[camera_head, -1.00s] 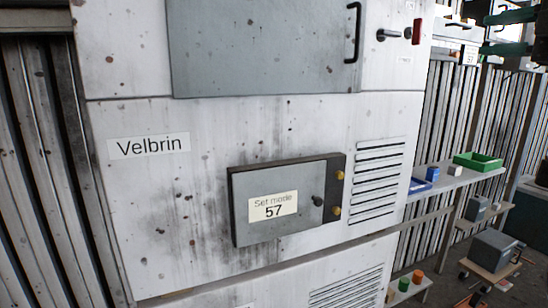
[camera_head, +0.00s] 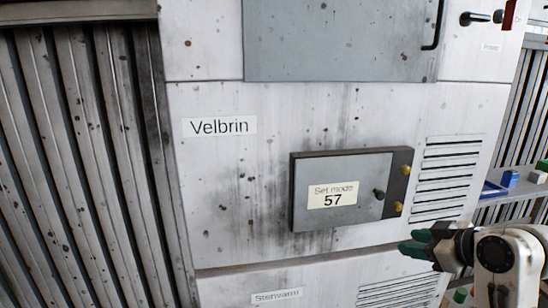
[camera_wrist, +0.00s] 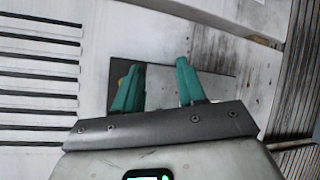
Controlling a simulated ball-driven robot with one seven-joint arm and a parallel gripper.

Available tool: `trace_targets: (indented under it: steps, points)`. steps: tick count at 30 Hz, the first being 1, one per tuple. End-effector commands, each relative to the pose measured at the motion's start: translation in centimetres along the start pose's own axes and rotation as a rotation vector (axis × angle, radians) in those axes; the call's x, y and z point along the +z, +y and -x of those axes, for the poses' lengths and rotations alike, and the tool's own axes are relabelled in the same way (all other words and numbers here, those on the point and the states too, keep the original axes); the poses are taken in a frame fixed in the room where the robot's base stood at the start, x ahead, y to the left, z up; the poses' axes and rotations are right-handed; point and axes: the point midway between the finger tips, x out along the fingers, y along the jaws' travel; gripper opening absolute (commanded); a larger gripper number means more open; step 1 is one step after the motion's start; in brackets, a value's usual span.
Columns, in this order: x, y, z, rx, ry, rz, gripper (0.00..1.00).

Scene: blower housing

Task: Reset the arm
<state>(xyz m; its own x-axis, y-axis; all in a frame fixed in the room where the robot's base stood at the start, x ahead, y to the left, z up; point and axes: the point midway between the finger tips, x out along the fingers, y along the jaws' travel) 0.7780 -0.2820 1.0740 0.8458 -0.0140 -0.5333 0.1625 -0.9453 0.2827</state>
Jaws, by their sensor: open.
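My gripper (camera_head: 416,249) shows at the lower right of the head view, with green fingers pointing left in front of the housing. In the wrist view my gripper (camera_wrist: 156,88) has its two green fingers spread apart with nothing between them. Beyond them is the small grey box (camera_wrist: 160,80) on the panel. In the head view this grey box (camera_head: 340,205) is closed and bears a "Set mode 57" label (camera_head: 333,195), a dark knob (camera_head: 379,194) and two brass-coloured fittings. The gripper is below and right of the box in that view.
The white, stained housing (camera_head: 240,170) carries a "Velbrin" label (camera_head: 219,126), a large grey door (camera_head: 340,40) above and a vent (camera_head: 445,175) at right. A corrugated wall (camera_head: 70,150) stands at left. A shelf (camera_head: 510,188) with small blocks is at far right.

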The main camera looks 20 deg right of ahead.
Motion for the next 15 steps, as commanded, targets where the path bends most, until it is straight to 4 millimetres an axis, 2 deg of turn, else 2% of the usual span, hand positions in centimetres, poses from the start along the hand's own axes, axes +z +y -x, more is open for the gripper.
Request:
trace_targets:
  steps: [1, 4, 7, 11, 15]
  points:
    - [2.0, -3.3, -1.6, -0.047, -0.050, -0.048, 0.40]
    - [5.9, -8.7, -3.5, -0.108, -0.156, -0.136, 0.40]
    - [10.1, -14.2, -4.3, -0.157, -0.277, -0.212, 0.40]
    - [15.8, -21.0, -3.8, -0.197, -0.449, -0.282, 0.40]
    - [21.9, -26.9, -1.3, -0.204, -0.642, -0.322, 0.40]
